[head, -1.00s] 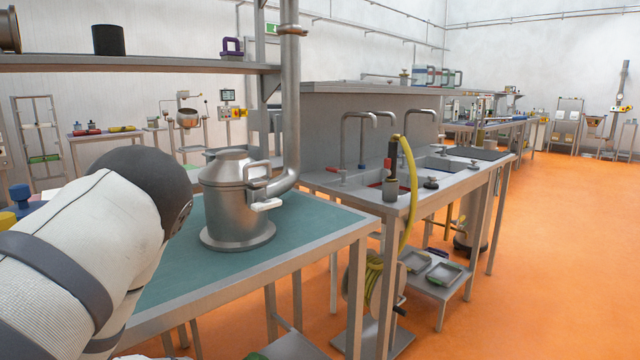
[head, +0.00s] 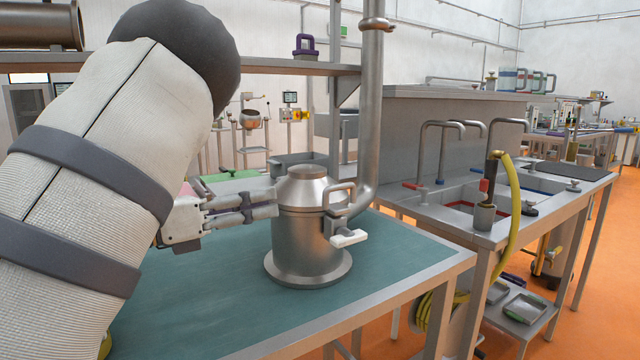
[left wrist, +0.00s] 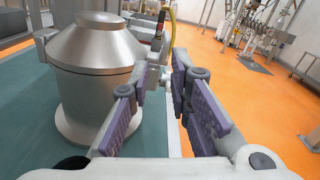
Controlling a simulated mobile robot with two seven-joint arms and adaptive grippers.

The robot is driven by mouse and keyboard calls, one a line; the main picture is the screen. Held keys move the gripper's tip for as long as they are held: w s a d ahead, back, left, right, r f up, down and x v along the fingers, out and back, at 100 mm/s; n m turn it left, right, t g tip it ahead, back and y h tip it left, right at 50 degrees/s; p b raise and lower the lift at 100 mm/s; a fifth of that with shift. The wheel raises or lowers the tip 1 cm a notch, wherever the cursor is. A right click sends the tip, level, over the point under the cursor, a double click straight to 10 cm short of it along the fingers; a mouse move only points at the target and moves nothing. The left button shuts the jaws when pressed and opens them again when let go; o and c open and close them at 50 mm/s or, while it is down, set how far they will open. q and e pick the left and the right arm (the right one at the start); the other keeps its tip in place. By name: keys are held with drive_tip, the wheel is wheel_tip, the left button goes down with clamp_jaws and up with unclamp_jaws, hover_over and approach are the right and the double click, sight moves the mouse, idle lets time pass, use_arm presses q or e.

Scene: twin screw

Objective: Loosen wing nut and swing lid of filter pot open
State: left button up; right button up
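The filter pot (head: 305,245) is a grey metal cylinder standing upright on the green tabletop, its domed lid (head: 304,187) down on top. A loop handle (head: 338,196) is at its right side. A pale wing-shaped piece, apparently the wing nut (head: 349,238), sticks out below it. My left gripper (head: 270,204) is at the pot's upper left, fingers pointing right; contact cannot be told. In the left wrist view the gripper (left wrist: 163,76) is open and empty, with the pot (left wrist: 92,100) left of its fingers. My right gripper is not in view.
A grey pipe (head: 370,120) rises close behind the pot. A shelf (head: 250,70) runs above the table's back. The green table (head: 400,255) is clear in front and right of the pot. A sink unit (head: 465,220) with a yellow hose (head: 516,200) stands to the right.

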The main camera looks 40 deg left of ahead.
sight(324, 188)
use_arm(q)
drive_tip(key=x, duration=0.7)
drive_tip(key=d+x, duration=0.1)
drive_tip(key=x, duration=0.3)
drive_tip(key=shift+w+d+r, duration=0.1)
drive_tip(key=shift+w+r, duration=0.05)
drive_tip(key=shift+r, duration=0.15)
clamp_jaws()
